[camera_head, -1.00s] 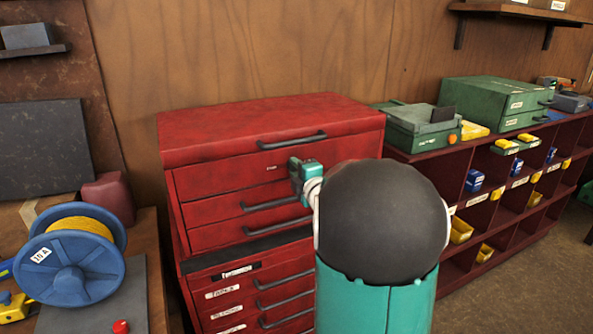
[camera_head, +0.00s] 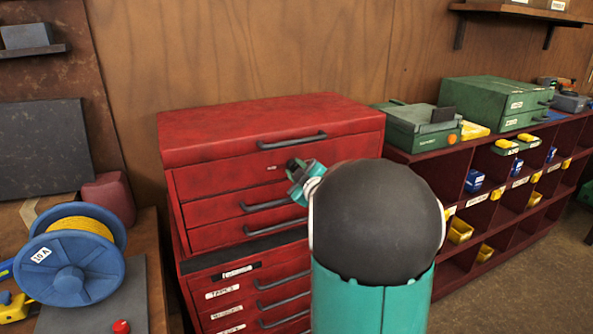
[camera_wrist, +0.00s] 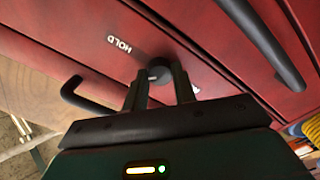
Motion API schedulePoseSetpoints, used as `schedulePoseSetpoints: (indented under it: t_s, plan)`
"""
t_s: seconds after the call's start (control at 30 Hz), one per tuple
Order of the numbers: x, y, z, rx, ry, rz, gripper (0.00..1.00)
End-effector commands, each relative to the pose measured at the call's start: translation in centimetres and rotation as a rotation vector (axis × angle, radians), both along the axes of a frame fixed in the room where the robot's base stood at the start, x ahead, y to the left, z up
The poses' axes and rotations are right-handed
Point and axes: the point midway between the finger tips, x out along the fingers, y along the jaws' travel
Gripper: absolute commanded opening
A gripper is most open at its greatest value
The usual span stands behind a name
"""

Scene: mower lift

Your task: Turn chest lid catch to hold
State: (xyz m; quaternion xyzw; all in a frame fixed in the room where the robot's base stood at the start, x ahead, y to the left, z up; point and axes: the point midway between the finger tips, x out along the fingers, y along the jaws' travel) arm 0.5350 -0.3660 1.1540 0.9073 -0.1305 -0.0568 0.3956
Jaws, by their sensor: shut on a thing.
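The red tool chest (camera_head: 225,178) stands in the middle of the head view, with its lid (camera_head: 260,118) down. My gripper (camera_head: 298,180) is at the chest's upper front, tilted. In the wrist view my gripper (camera_wrist: 158,82) is shut on the lid catch (camera_wrist: 157,70), a small dark round knob on the red front. The white word HOLD (camera_wrist: 119,44) is printed up and left of the catch. Another white marking (camera_wrist: 195,89) shows partly beside the right finger. The catch cannot be made out in the head view, and its turn angle is unclear.
Dark bar handles (camera_head: 292,140) stick out from the chest front; one (camera_wrist: 262,40) passes right of my fingers. A blue cable reel (camera_head: 70,262) sits on the bench at left. A dark red shelf unit (camera_head: 452,170) with green cases (camera_head: 490,100) stands at right.

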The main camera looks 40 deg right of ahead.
Motion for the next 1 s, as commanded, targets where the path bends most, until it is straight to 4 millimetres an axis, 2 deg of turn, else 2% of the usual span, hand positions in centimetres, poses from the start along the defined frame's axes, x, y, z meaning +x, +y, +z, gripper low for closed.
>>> schedulePoseSetpoints:
  t_s: [0.6, 1.0]
  plan:
    - [-0.06, 0.01, -0.09, 0.548, -0.159, -0.001, 0.04]
    - [-0.09, -0.01, -0.11, 0.763, -0.223, -0.001, 0.04]
